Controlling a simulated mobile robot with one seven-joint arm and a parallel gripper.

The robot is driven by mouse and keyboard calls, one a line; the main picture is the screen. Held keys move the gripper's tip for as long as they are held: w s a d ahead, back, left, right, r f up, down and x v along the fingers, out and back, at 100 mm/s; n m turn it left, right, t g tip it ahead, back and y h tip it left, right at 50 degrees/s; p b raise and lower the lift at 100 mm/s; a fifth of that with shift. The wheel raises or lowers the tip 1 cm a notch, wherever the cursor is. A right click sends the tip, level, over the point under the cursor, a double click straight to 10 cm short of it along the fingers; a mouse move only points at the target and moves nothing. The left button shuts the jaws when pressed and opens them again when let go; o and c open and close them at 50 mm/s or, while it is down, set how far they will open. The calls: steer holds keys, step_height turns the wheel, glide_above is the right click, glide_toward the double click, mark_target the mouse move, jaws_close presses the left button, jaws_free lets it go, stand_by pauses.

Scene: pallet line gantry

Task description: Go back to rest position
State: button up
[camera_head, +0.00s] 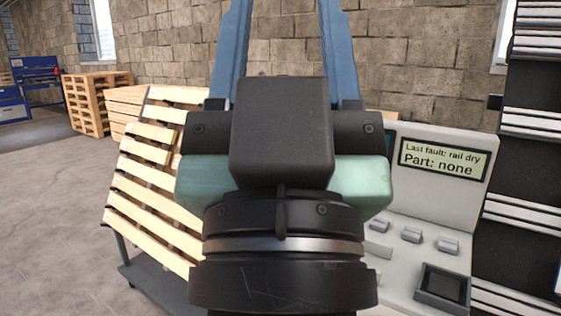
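My gripper (285,30) fills the middle of the head view, seen from behind its dark wrist and block-shaped housing. Its two long blue fingers point up and stand wide apart, and their tips run past the top edge of the picture. Only the brick wall shows between the visible parts of the fingers, with nothing held there. A pale green body shows on both sides of the dark housing.
A slatted wooden pallet (150,190) stands tilted on a dark-based stand at left. A grey control console (430,215) at right reads "Last fault: rail dry, Part: none". Stacked pallets (95,103) stand farther back. Floor (50,220) at left is clear.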

step_height(320, 180, up, 27)
steer(key=p, duration=2.6)
steer(key=shift+s+a+r+p, duration=0.15)
steer(key=shift+s+a+p, duration=0.1)
steer(key=shift+p, duration=0.15)
steer(key=shift+d, duration=0.15)
